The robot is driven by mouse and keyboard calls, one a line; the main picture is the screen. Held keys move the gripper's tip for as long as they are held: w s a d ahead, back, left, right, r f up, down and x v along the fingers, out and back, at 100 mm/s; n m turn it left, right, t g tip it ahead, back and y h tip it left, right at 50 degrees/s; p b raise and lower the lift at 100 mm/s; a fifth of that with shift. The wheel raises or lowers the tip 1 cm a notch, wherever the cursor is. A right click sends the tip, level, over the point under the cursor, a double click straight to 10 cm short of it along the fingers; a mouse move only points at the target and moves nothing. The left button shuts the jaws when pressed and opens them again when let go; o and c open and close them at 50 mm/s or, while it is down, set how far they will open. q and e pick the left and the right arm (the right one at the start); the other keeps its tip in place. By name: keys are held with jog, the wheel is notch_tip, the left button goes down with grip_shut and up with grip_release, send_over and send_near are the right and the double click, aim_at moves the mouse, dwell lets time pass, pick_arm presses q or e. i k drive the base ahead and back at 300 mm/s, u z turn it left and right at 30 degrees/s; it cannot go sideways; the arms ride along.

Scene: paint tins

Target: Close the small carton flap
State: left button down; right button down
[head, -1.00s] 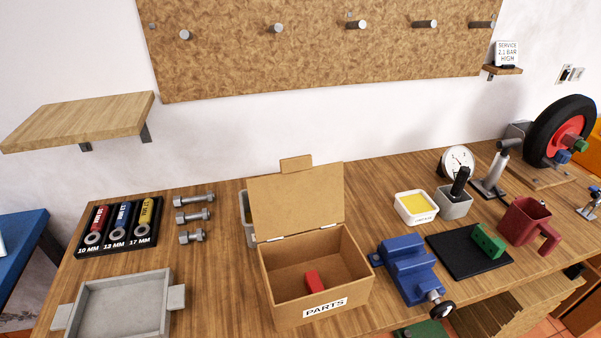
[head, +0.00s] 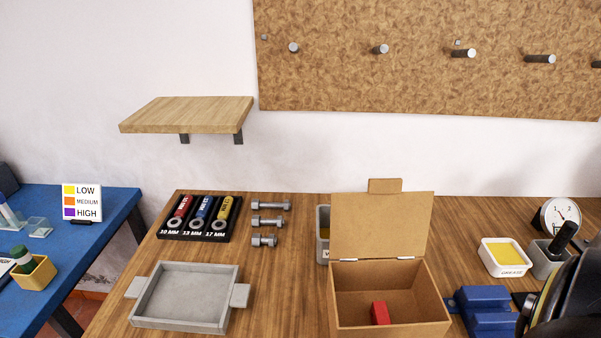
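The small carton (head: 392,325) stands on the wooden workbench, right of centre in the head view. Its flap (head: 382,224) is open and stands upright at the back edge, with a small tab (head: 385,186) on top. A red block (head: 380,313) lies inside the carton. The carton's lower front is cut off by the picture's bottom edge. A dark, rounded part of my own body covers the lower right corner. Neither gripper's fingers show.
A grey tray (head: 136,289) stands left of the carton, with bare bench between. A grey bin (head: 323,252) is partly hidden behind the flap. A blue vise (head: 484,297) stands close on the carton's right.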

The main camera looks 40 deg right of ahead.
aim_at(384, 220)
jog(key=u, duration=1.25)
jog(key=k, duration=1.2)
jog(key=z, duration=1.8)
